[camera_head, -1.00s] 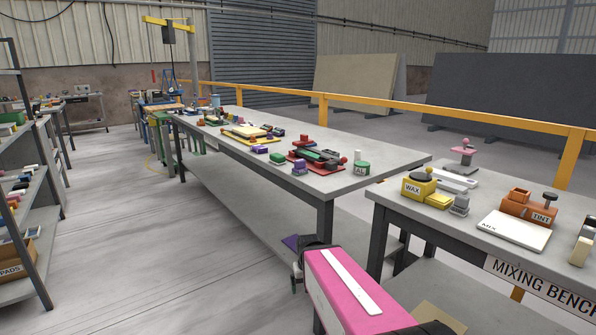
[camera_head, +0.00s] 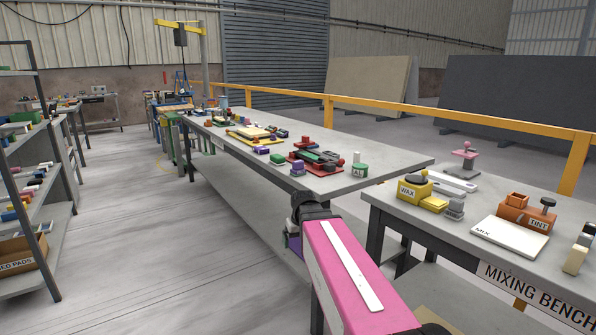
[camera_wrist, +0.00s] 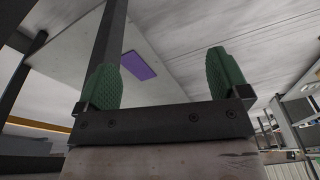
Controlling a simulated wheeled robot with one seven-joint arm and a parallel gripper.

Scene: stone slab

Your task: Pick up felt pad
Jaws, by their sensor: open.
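A flat purple rectangle (camera_wrist: 139,65), which looks like the felt pad, lies on a grey surface in the wrist view. That surface looks like the lower shelf of the long table. In the head view a small purple patch (camera_head: 295,244) shows low beside my arm, mostly hidden. My gripper (camera_wrist: 163,65) is open and empty, its two green fingers wide apart. The pad appears between the fingers, nearer the left one, and apart from both. My arm hides the gripper's fingers in the head view.
The long table (camera_head: 345,184) holds several blocks and tools; its legs and top stand close to my arm. The mixing bench (camera_head: 395,205) is at right. A shelf rack (camera_head: 48,255) with a pads box (camera_head: 22,264) stands left. Open floor (camera_head: 150,250) lies between.

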